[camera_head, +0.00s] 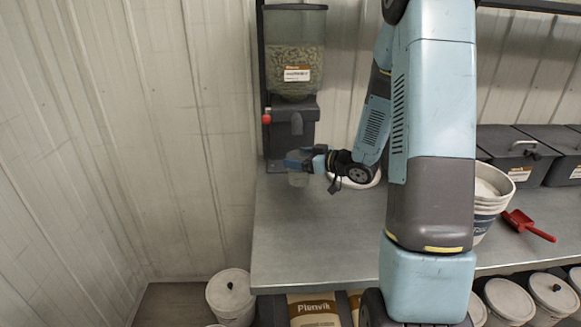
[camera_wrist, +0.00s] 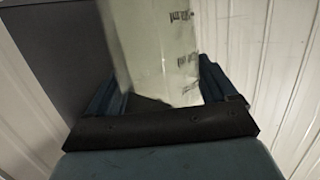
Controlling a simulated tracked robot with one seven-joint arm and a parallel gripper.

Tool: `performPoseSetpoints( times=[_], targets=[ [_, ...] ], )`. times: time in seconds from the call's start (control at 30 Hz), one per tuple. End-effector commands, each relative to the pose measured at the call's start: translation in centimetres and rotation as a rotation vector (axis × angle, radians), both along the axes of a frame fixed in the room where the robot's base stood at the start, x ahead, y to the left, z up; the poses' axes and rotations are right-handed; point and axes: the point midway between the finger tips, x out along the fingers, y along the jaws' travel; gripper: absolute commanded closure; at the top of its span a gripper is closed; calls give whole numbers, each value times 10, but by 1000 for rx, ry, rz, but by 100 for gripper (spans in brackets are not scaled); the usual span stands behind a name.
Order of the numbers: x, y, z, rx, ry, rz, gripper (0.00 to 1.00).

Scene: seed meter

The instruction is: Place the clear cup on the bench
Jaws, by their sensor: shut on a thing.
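The clear cup (camera_head: 298,179) is in my gripper (camera_head: 293,165), just below the spout of the seed meter, in the head view. In the wrist view the cup (camera_wrist: 155,50) stands between the two blue fingers of my gripper (camera_wrist: 158,95), with dark measuring marks on its wall. The gripper is shut on the cup. The bench (camera_head: 310,235) is a grey metal top below and in front of the cup. I cannot tell whether the cup's base touches anything, and its contents are not clear.
The seed meter (camera_head: 291,112) has a seed-filled hopper and a red knob (camera_head: 267,119). A white round dish (camera_head: 362,181) is partly hidden behind my arm. A white bucket (camera_head: 488,200), a red scoop (camera_head: 528,226) and dark bins (camera_head: 511,151) stand at right. The bench's front left is clear.

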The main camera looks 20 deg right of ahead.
Motion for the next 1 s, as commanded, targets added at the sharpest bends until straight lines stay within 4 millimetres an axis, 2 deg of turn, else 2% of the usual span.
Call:
performPoseSetpoints(
  times=[0.23,0.5,0.9,0.93,1.0],
  targets=[
    [3,8,-11,1,2,8,49],
    [3,9,-39,1,1,10,49],
    [3,8,-43,1,1,9,49],
    [3,8,-42,0,0,9,12],
    [3,8,-42,0,0,7,5]
  ],
)
